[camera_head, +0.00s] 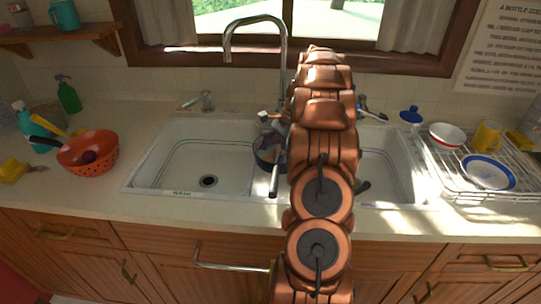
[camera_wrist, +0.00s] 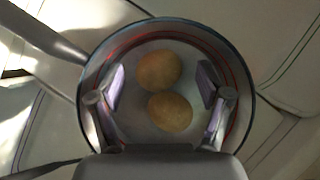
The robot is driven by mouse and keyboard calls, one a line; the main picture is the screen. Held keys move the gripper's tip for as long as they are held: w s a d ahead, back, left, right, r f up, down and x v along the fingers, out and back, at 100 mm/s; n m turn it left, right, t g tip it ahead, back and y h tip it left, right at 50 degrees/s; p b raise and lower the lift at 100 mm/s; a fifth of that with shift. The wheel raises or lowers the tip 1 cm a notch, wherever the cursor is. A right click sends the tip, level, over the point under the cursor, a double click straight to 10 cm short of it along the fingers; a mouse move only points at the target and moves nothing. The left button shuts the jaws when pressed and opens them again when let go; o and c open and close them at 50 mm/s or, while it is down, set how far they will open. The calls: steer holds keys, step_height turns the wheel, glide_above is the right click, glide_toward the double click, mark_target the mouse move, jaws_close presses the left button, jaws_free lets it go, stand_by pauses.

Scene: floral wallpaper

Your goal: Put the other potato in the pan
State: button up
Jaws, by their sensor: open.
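Two brown potatoes lie together inside the pan in the wrist view, an upper one (camera_wrist: 159,71) and a lower one (camera_wrist: 170,112). The round pan (camera_wrist: 240,100) has a dark rim and a grey inside with a red ring. In the head view the pan (camera_head: 264,160) is at the sink's middle, partly hidden by my arm, with a handle toward the front. My gripper (camera_wrist: 161,86) is directly over the pan, its two fingers spread on either side of the potatoes, holding nothing. In the head view it is mostly hidden behind my arm.
A white double sink (camera_head: 160,165) surrounds the pan, with a tall faucet (camera_head: 229,45) behind. An orange colander (camera_head: 95,160) holding a dark round item stands left. A dish rack (camera_head: 450,180) with a plate and bowl stands right. Counter between colander and sink is clear.

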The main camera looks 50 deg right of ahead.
steer(key=b+v, duration=0.1)
steer(key=v, duration=0.8)
steer(key=shift+d+b, duration=0.1)
steer(key=shift+b, duration=0.2)
steer(key=shift+d+r+p, duration=0.15)
steer(key=shift+r+p, duration=0.4)
steer(key=shift+p, duration=0.25)
steer(key=shift+s+d+r+p, duration=0.15)
steer(key=shift+d+r+p, duration=0.2)
steer(key=shift+p, duration=0.45)
